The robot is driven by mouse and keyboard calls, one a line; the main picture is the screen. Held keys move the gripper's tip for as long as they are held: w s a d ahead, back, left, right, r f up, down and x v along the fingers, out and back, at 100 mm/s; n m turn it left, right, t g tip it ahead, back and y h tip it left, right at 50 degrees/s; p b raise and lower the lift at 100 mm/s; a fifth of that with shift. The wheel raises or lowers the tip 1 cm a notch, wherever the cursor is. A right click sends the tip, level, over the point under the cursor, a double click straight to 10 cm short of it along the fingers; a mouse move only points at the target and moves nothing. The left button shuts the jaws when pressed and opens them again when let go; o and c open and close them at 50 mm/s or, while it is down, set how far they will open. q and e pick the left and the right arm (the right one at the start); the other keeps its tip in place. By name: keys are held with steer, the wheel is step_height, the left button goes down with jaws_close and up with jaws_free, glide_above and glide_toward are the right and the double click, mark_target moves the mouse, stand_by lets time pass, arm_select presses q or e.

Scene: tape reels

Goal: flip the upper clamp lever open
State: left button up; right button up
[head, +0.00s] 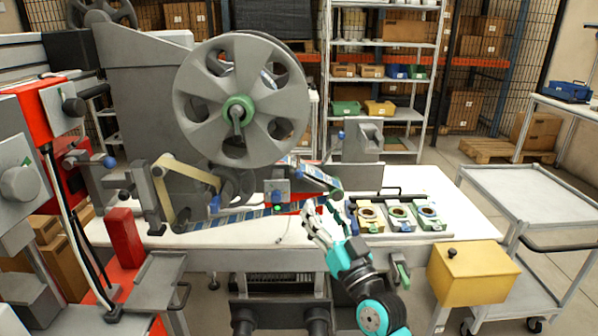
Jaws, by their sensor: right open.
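The grey tape reel (190,100) stands upright on the machine. Its green hub (238,108) carries a short grey lever (236,124). A small grey clamp block (283,186) sits on the tape path below the reel, with a blue piece (276,196) and a green knob (278,209) on it. I cannot tell for sure which part is the upper clamp lever. My right gripper (322,208) is open and empty, a little right of the clamp block and apart from it. My left gripper is not in view.
Patterned tape (240,216) runs along the white table (440,190). A tray with several ring parts (370,214) lies right of my right gripper. A yellow box (470,274) and a grey cart (530,190) stand at the right. A red machine (60,110) stands at the left.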

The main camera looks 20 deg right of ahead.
mark_target(299, 170)
steer(key=p+x, duration=0.1)
steer(key=x, duration=1)
steer(key=c, duration=0.8)
jaws_close()
